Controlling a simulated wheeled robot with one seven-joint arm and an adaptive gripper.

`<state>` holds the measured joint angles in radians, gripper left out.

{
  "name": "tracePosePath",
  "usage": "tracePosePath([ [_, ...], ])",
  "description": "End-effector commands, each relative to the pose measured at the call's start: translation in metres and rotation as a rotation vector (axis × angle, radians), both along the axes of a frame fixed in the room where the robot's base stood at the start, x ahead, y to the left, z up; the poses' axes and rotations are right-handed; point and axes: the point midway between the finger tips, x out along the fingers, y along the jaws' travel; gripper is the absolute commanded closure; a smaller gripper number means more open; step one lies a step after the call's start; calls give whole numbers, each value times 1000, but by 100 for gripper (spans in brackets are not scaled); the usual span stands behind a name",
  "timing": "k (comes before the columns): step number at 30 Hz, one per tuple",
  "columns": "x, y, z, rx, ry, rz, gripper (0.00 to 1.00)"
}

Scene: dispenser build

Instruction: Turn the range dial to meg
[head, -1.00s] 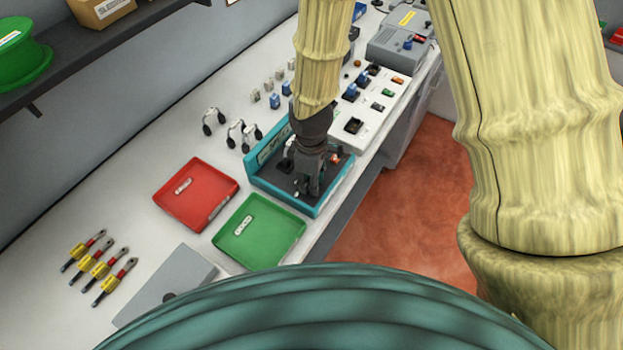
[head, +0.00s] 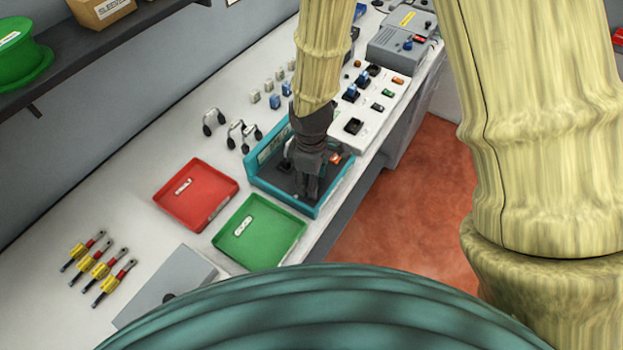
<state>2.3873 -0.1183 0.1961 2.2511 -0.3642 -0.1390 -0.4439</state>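A teal-framed unit (head: 259,181) with a dark inner face stands on the bench at the middle of the head view. My gripper (head: 306,190) points down over its dark face, with the fingertips low and close to it. Whether they touch it cannot be told. The fingers look close together, but their gap is not clear. A small dark part (head: 285,168) shows just left of my gripper, and an orange part (head: 335,159) shows to its right. No range dial or "meg" mark can be made out; my gripper hides part of the face.
A red tray (head: 171,207) and a green tray (head: 262,254) lie close to the unit. A white panel (head: 371,132) with sockets and switches stands behind it. Clamps and several yellow-and-red tools (head: 103,270) lie on the white bench.

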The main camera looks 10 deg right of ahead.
Motion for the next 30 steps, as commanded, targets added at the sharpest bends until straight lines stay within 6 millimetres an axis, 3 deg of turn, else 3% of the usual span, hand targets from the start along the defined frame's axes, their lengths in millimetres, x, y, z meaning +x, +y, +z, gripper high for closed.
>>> tracePosePath([
  [18,1,0,86,2,-3,-1,48],
  [30,1,-1,113,0,-1,-1,48],
])
